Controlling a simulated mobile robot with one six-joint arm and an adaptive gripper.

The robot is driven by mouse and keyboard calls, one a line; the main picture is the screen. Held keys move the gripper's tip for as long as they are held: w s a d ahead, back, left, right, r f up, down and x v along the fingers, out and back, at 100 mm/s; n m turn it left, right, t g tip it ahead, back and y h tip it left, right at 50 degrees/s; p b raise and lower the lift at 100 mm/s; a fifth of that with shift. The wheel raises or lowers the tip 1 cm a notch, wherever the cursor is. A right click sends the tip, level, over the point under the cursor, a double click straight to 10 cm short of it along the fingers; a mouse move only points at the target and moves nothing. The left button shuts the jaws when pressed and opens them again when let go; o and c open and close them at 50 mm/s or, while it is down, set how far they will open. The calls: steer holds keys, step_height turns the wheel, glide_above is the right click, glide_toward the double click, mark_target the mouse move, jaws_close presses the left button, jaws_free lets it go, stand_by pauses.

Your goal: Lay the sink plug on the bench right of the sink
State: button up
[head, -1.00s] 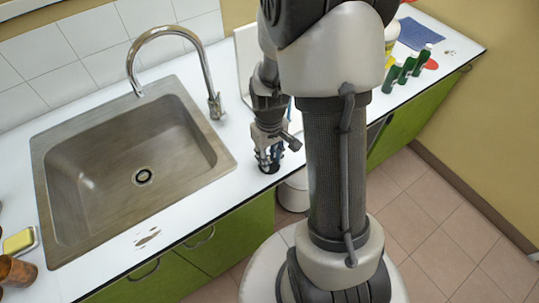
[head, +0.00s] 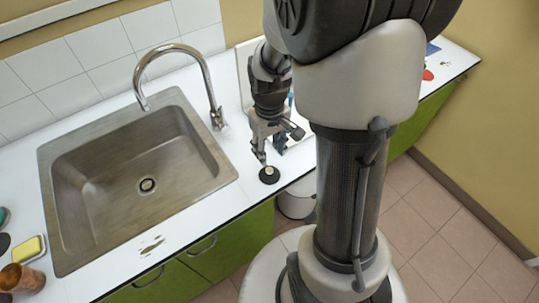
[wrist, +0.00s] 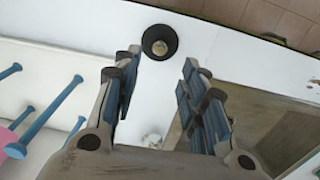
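The sink plug (head: 269,174), a small black disc with a pale knob on top, lies on the white bench just right of the sink (head: 62,222), near the bench's front edge. In the wrist view the plug (wrist: 160,42) lies beyond my fingertips, apart from them. My gripper (head: 270,150) is a little behind the plug, over the bench; in the wrist view its two fingers (wrist: 160,65) are spread apart with nothing between them. The sink basin is empty, with its drain (head: 147,184) in view.
The curved tap (head: 213,95) rises behind the sink. A yellow sponge (head: 28,249) and a copper-coloured cup (head: 20,278) stand at the left. A white rack with blue pegs (wrist: 62,97) is beside my gripper. Brown stains (head: 152,246) mark the front bench.

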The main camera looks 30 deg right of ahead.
steer(key=s+a+r+t, duration=0.1)
steer(key=s+a+r, duration=0.15)
steer(key=r, duration=0.35)
steer(key=s+a+r+t, duration=0.1)
steer(key=a+r, duration=0.2)
steer(key=r, duration=0.4)
steer(key=s+a+r+t, duration=0.2)
steer(key=s+a+r, duration=0.3)
steer(key=s, duration=0.5)
steer(key=shift+r+t+p, duration=0.3)
steer(key=shift+r, duration=0.35)
steer(key=shift+a, duration=0.15)
steer(key=shift+c, duration=0.7)
